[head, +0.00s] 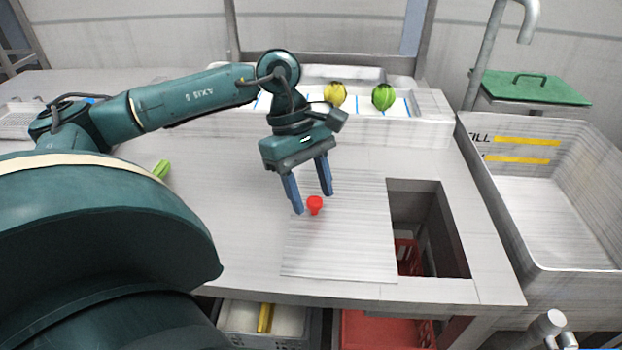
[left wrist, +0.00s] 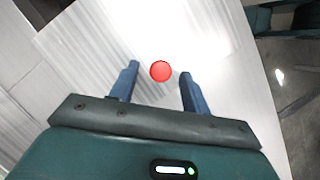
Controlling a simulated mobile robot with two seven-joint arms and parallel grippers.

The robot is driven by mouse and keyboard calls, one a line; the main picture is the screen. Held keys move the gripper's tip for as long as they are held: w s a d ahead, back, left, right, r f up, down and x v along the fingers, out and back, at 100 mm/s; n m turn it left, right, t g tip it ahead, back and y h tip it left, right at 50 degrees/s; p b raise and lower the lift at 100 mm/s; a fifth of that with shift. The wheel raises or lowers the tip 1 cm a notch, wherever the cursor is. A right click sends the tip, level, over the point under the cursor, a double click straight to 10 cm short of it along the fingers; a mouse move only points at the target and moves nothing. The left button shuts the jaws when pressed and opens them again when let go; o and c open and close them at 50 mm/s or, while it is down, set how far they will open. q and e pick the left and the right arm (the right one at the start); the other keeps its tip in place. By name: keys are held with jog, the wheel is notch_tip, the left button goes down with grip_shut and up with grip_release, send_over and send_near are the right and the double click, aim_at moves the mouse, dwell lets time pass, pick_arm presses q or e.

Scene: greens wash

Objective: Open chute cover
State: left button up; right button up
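The chute cover (head: 340,255) is a flat grey metal plate lying on the counter, with a red knob (head: 314,205) on it. It lies just left of the rectangular chute opening (head: 432,235), which is uncovered along most or all of its length. My left gripper (head: 312,198) is open, pointing down, with its blue fingers on either side of the knob. In the left wrist view the knob (left wrist: 160,71) shows between the fingertips, touching neither. My right gripper is not in view.
A white divided tray (head: 430,128) at the back holds a yellow vegetable (head: 335,94) and a green one (head: 384,97). A sink basin (head: 550,215) is at right, with a green lidded bin (head: 535,88) behind. A green piece (head: 161,169) lies at left. Red crates sit below.

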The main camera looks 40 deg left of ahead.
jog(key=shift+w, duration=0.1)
pick_arm(q)
jog(key=shift+a+r, duration=0.15)
jog(key=shift+r, duration=0.35)
jog(key=p+v, duration=0.1)
jog(key=v, duration=1.1)
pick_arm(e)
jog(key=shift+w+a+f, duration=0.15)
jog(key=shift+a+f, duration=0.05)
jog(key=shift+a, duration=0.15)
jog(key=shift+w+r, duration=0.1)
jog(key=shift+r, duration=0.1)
